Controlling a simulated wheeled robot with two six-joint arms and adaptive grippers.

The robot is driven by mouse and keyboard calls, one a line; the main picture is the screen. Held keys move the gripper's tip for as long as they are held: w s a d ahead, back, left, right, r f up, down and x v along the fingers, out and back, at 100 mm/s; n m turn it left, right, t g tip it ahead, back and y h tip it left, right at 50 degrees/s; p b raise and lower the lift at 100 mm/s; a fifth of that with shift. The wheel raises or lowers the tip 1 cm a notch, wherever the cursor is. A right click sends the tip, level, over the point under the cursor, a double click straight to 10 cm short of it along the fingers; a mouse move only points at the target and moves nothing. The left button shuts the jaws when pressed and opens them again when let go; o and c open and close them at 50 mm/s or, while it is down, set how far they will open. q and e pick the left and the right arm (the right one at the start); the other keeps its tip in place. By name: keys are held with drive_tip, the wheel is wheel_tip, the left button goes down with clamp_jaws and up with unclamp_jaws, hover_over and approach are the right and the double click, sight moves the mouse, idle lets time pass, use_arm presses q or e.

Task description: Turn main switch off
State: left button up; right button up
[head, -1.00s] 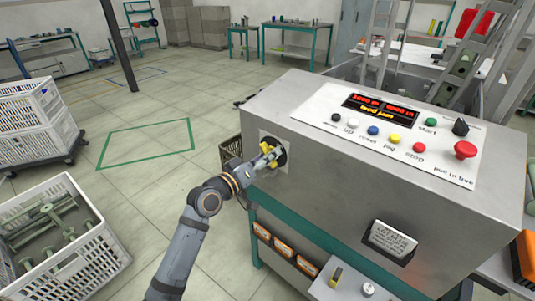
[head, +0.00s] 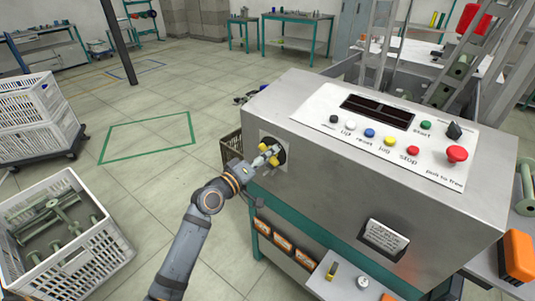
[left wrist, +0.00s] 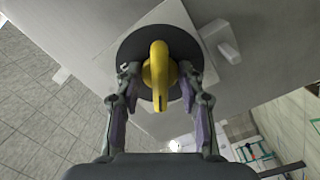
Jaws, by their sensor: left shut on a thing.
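In the head view, part of the yellow handle (head: 272,149) shows between the fingers. My left gripper (head: 267,158) is shut on the handle, with one finger on each side of it in the left wrist view (left wrist: 160,80). The handle runs up and down in that view. The display (head: 377,111) on the machine's top panel is dark. My right gripper is out of view.
The grey control box (head: 330,185) fills the middle right, with coloured buttons and a red mushroom button (head: 457,154) on top. A white crate of spools (head: 95,250) stands at lower left. A dark crate (head: 231,148) sits beside the machine.

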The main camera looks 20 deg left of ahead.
use_arm(q)
drive_tip(key=shift+r+n+p, duration=0.1)
drive_tip(key=shift+n+p, duration=0.4)
drive_tip(key=shift+p, duration=0.1)
drive_tip(key=shift+n+p, duration=0.9)
drive_tip(key=shift+n, duration=0.4)
drive_tip(key=o, duration=1.8)
